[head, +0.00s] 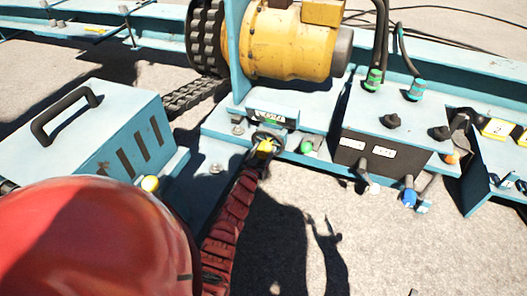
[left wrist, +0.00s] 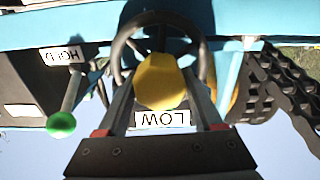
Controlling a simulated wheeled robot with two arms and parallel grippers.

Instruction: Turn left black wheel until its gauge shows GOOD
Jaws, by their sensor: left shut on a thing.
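The black wheel (left wrist: 120,55) fills the upper middle of the left wrist view and has a yellow hub (left wrist: 160,82). It also shows in the head view (head: 277,137), partly hidden by my gripper. My left gripper (left wrist: 160,85) is shut on the yellow hub, one finger on each side, inside the wheel's rim. It also shows in the head view (head: 264,147). A white plate reading LOW (left wrist: 163,119), upside down in the picture, shows between the fingers. In the head view the gauge box (head: 268,117) is too small to read. My right gripper is not in view.
A lever with a green knob (left wrist: 62,125) stands beside the wheel, near a HOLD label (left wrist: 63,56). A blue box with a black handle (head: 130,125) stands at left. A yellow motor (head: 290,45) and chain (head: 203,40) are behind. A black-fronted panel (head: 350,155) is at right.

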